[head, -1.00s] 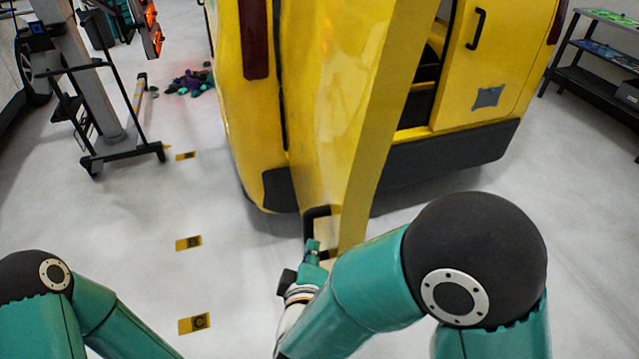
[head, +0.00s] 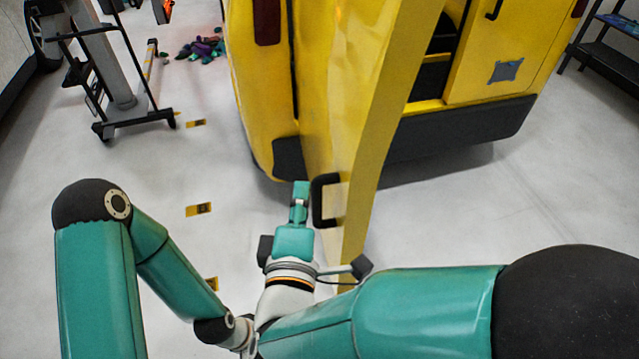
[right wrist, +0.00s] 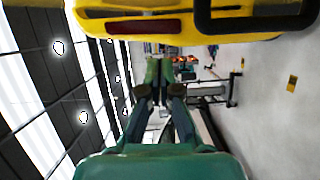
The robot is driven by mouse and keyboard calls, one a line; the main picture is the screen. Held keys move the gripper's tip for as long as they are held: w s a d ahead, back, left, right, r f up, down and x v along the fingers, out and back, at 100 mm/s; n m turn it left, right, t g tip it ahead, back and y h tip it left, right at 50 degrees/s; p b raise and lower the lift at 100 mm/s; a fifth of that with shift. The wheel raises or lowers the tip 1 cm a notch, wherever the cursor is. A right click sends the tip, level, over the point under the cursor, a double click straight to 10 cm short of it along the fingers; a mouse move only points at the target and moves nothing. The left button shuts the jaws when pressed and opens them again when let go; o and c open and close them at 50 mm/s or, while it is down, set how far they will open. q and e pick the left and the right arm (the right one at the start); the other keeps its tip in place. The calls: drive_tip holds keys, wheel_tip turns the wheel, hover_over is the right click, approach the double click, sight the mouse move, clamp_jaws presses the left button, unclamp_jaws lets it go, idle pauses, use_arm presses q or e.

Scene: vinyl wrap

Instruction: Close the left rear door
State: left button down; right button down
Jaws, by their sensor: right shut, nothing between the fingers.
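The left rear door (head: 335,100) of the yellow van stands swung open toward me, seen nearly edge-on. Its black handle (head: 316,203) is low on the door's left-facing side. My right gripper (head: 300,190) is shut and empty, just left of the handle; I cannot tell whether it touches the door.
The van's other rear door (head: 500,60) is at the right, above a dark bumper (head: 460,128). A grey wheeled stand (head: 115,90) is at the left, with a dark and purple pile (head: 203,47) behind. Floor left of the door is clear, with yellow markers (head: 199,209).

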drive_tip(key=w+d, duration=0.1)
drive_tip(key=w, duration=0.2)
drive_tip(key=w+d+b, duration=0.1)
drive_tip(key=w, duration=0.2)
drive_tip(key=w+d+b, duration=0.1)
drive_tip(key=w, duration=0.2)
drive_tip(key=shift+w+d+f, duration=0.2)
drive_tip(key=shift+d+f, duration=0.05)
drive_tip(key=shift+w+d, duration=0.1)
drive_tip(key=shift+d, duration=0.3)
drive_tip(key=shift+d, duration=0.1)
